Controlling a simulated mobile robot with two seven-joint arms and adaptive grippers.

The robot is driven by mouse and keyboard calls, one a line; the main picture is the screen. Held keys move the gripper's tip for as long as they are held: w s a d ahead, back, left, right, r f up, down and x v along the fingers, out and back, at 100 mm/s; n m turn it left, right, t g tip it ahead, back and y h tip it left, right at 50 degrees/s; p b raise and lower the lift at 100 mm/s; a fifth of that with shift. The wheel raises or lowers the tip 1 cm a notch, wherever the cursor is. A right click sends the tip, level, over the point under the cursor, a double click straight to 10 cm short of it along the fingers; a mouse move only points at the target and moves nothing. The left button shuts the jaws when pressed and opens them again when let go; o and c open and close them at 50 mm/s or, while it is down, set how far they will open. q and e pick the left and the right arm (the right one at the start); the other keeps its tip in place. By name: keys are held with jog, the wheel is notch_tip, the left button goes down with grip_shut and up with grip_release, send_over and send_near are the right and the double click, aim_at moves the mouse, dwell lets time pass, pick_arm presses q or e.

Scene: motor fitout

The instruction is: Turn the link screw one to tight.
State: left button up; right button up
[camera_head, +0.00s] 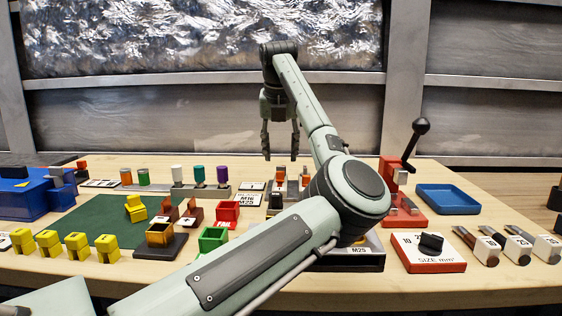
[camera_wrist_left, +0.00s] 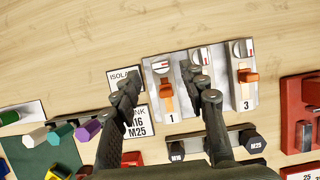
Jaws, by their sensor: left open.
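In the left wrist view a pale panel (camera_wrist_left: 184,107) has three places in a row. The left one is marked 1 and the right one 3. Place 1 has a round silver head (camera_wrist_left: 160,66) with a red mark at its top and an orange piece (camera_wrist_left: 166,97) below it. Place 3 has a like silver head (camera_wrist_left: 243,48) and orange piece (camera_wrist_left: 248,76). The middle place is partly hidden by a finger. My left gripper (camera_wrist_left: 168,88) is open and empty, its fingers either side of place 1. In the head view my left gripper (camera_head: 280,153) hangs above the panel.
A "LINK M16 M25" card (camera_wrist_left: 137,122) lies left of the panel. A rack with black hex pieces marked M16 and M25 (camera_wrist_left: 212,143) lies in front. A red fixture with a black-knobbed lever (camera_head: 420,127) and a blue tray (camera_head: 447,199) stand on the right.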

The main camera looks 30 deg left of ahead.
pick_arm(q)
jog(key=shift+x, duration=1.9)
grip_shut()
